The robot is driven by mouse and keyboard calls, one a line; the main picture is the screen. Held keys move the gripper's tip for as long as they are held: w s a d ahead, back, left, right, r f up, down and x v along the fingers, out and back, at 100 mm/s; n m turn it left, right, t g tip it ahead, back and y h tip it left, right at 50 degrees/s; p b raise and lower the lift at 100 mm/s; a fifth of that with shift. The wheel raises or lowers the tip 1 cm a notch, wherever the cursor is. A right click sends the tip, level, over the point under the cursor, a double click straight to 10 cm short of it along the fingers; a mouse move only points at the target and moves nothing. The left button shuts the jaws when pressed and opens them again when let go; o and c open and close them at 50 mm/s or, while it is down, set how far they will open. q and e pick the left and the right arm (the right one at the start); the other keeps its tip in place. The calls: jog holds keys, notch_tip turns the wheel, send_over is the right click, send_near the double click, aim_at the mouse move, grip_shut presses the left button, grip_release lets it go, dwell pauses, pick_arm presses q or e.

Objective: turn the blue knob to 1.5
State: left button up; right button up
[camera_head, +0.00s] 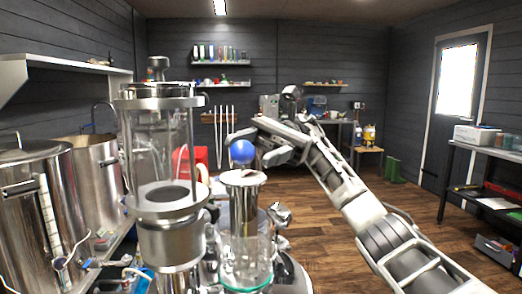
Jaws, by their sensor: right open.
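The blue knob (242,152) is a round ball in the middle of the head view, just above a metal-capped glass cylinder (243,178). Its scale or setting cannot be read here. My right gripper (253,146) comes in from the right at the knob's height. Its jaws are open, with one finger by the knob's upper edge and the other to its right. Whether a finger touches the knob cannot be told. My left gripper does not show.
A tall glass and metal vessel (165,145) stands close to the left of the knob. Large steel kettles (35,210) fill the left side under a shelf. A black bench (490,150) stands at the right. The wooden floor (425,203) is clear in the middle right.

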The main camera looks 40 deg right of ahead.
jog(key=shift+v, duration=0.95)
jog(key=shift+s, duration=0.1)
